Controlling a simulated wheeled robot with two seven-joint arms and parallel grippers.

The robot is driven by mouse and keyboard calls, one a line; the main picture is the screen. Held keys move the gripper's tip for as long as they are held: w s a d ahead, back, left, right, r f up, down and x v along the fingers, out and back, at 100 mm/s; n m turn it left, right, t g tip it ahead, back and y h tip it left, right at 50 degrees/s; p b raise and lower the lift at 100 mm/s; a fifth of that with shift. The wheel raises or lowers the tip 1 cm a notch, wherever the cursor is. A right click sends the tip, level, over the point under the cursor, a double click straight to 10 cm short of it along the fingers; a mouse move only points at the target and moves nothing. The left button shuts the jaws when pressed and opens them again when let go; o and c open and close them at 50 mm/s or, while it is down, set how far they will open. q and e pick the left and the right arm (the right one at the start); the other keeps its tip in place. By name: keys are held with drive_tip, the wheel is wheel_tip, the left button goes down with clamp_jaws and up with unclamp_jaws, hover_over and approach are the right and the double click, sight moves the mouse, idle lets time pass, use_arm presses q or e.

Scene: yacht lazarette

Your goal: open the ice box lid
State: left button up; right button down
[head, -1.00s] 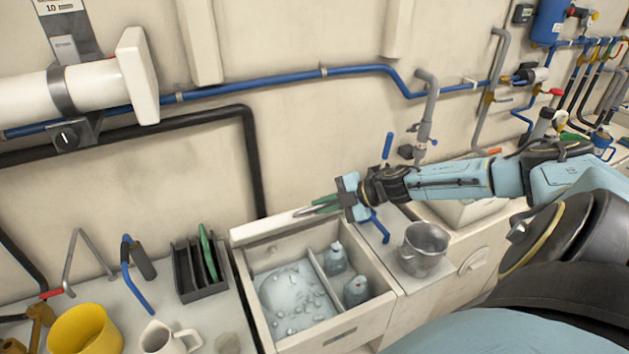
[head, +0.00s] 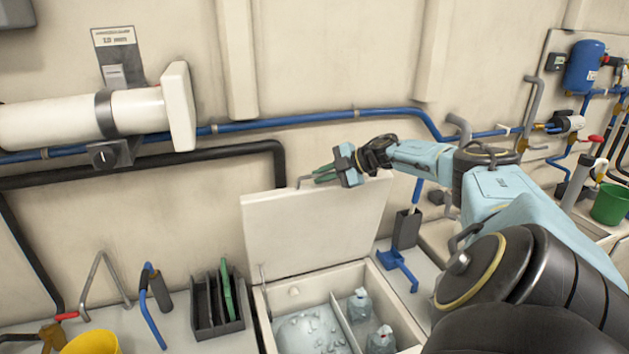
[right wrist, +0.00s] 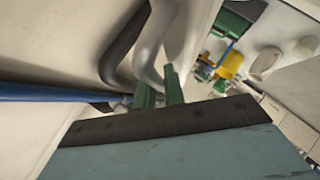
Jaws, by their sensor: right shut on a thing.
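The ice box lid (head: 315,228) is cream-white and stands raised, close to upright, at the back of the ice box (head: 262,312). The box is open below it, with ice (head: 305,335) in the left compartment and bottles (head: 360,306) in the right one. My right gripper (head: 318,178) has green fingers and is shut on the lid handle (head: 304,182) at the lid's top edge. In the right wrist view the fingers (right wrist: 160,88) meet the curved pale handle (right wrist: 150,45). The exact contact is partly hidden. My left gripper is not in view.
The wall with a blue pipe (head: 285,121) and a black pipe (head: 220,151) is close behind the lid. A dark rack (head: 217,314) stands left of the box. A grey holder with a blue-handled tool (head: 406,228) is at the right.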

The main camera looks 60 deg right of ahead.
drive_tip(key=shift+w+d+r, duration=0.1)
drive_tip(key=shift+d, duration=0.05)
drive_tip(key=c, duration=1.5)
unclamp_jaws()
drive_tip(key=shift+c, duration=0.2)
drive_tip(key=shift+o, duration=0.3)
drive_tip(key=shift+s, duration=0.2)
drive_tip(key=shift+s+d+r, duration=0.1)
drive_tip(key=shift+s, duration=0.35)
drive_tip(key=b+v, duration=0.1)
drive_tip(key=v, duration=1.1)
drive_tip(key=shift+r, duration=0.3)
drive_tip(key=shift+f, duration=0.15)
